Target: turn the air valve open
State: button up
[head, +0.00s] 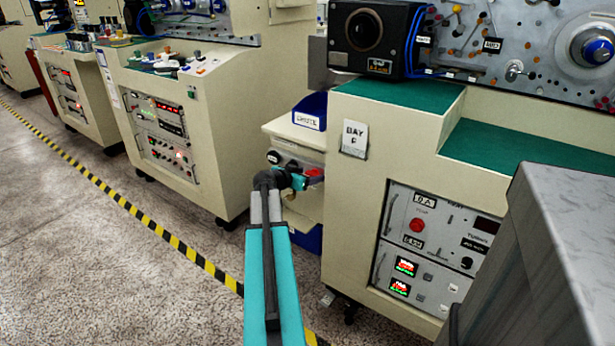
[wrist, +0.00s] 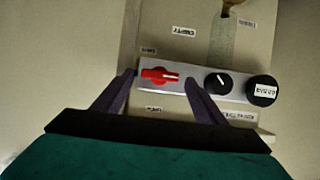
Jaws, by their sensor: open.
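The red valve handle (wrist: 158,75) sits on a pale panel strip (wrist: 200,89) and lies nearly level across the picture in the wrist view. It also shows as a red spot in the head view (head: 314,173), partly hidden by my gripper (head: 303,180). In the wrist view my gripper (wrist: 161,78) is open, with one dark finger on each side of the handle. I cannot tell whether either finger touches it. The panel is on the front of a small cream cabinet between two larger consoles.
A black knob (wrist: 218,83) and a round black dial (wrist: 262,90) sit right of the handle in the wrist view. A blue bin (head: 310,110) stands on the small cabinet. The bay console (head: 385,160) is close on the right. Floor is open at left.

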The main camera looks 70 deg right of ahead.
jog(key=c, duration=1)
jog(key=shift+a, duration=0.1)
jog(key=shift+c, duration=0.3)
